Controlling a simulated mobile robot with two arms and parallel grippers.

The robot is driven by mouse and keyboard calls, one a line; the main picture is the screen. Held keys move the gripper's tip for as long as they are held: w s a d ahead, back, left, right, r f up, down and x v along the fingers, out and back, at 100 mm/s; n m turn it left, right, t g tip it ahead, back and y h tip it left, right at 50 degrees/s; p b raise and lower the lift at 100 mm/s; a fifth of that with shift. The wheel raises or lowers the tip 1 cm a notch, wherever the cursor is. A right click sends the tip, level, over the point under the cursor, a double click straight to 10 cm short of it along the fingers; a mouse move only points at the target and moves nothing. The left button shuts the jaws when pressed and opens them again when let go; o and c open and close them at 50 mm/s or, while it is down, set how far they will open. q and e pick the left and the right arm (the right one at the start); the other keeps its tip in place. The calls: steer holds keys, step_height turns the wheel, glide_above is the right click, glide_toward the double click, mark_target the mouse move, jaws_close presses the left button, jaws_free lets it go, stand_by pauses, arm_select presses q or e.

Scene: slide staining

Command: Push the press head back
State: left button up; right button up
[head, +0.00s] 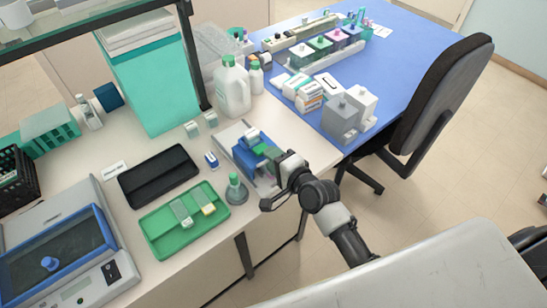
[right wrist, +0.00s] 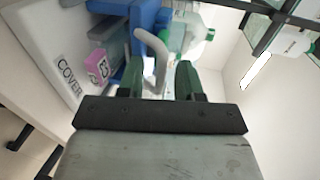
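The press, a blue body (head: 243,160) on a pale base plate (head: 231,133), stands near the right edge of the white bench. My right gripper (head: 272,154) is at its right side. In the right wrist view, the press's blue body (right wrist: 148,17) is at the top, and a bent grey handle (right wrist: 156,52) rises in front of it. The green fingers of my right gripper (right wrist: 158,82) are apart, with the handle's lower part between them. I cannot tell whether either finger touches it. The press head is partly hidden by the gripper in the head view. My left gripper is not visible.
The wrist view shows a pink block (right wrist: 97,62) close by on the base.

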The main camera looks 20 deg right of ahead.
mark_target(255, 140)
jaws_close()
steer(key=x, duration=0.3)
steer(key=r+x, duration=0.1)
steer(key=x, duration=0.2)
steer(key=r+b+x, duration=0.1)
steer(key=x, duration=0.2)
steer(key=shift+w+f, duration=0.1)
steer(key=shift+w, duration=0.05)
steer(key=shift+c, duration=1.3)
jaws_free()
steer(key=shift+o, duration=1.3)
steer(key=shift+w+a, duration=0.1)
steer(key=shift+w, duration=0.05)
